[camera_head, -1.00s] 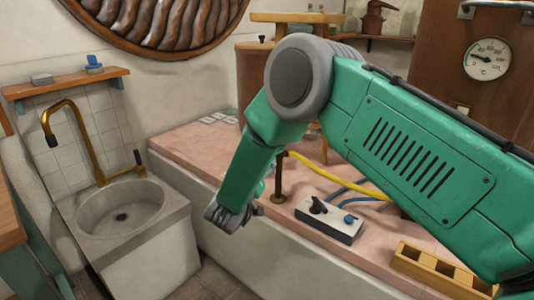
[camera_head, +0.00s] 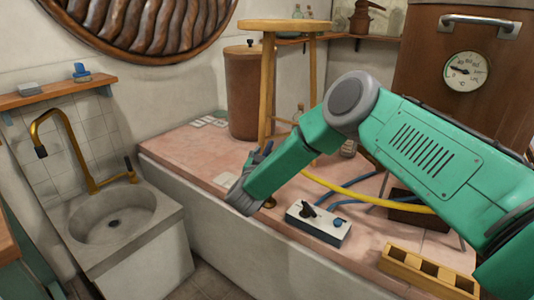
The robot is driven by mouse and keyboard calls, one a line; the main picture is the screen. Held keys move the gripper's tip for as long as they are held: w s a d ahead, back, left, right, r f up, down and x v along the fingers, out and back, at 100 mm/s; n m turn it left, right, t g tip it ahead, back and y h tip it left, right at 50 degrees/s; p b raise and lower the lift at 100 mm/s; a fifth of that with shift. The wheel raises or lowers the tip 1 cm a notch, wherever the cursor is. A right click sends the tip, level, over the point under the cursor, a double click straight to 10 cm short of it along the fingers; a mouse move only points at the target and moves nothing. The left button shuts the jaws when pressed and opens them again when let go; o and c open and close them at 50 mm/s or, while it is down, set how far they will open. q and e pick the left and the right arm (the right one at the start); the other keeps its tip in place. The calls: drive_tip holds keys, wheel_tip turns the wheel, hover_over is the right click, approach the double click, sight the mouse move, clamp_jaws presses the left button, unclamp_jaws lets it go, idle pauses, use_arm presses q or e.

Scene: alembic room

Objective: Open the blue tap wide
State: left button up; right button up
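A white control box (camera_head: 318,226) sits on the pink tiled counter, near its front edge. A small blue knob (camera_head: 340,223), the only blue tap-like part I see, is at the right of its top, beside a black knob (camera_head: 310,210). My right gripper (camera_head: 243,192) is over the counter's front edge, left of the box and apart from it. Its fingers are small and partly hidden by my green forearm, so I cannot tell whether they are open. My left gripper is out of view.
A yellow hose (camera_head: 355,194) and blue hoses (camera_head: 356,181) run behind the box. A wooden rack (camera_head: 420,270) lies to its right. A wooden stool (camera_head: 270,90) stands behind my gripper. A sink (camera_head: 112,222) with a brass spout (camera_head: 75,150) is at the left.

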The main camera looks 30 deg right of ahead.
sight(268, 150)
drive_tip(key=shift+x, duration=1.5)
drive_tip(key=shift+s, duration=0.1)
clamp_jaws()
drive_tip(key=shift+a, duration=0.1)
drive_tip(key=shift+w+a+m+g+h+b, duration=0.15)
drive_tip(key=shift+w+m+g+h+b, duration=0.05)
drive_tip(key=shift+m+g+h+b, duration=1.25)
drive_tip(key=shift+m+g, duration=0.25)
drive_tip(key=shift+g, duration=0.3)
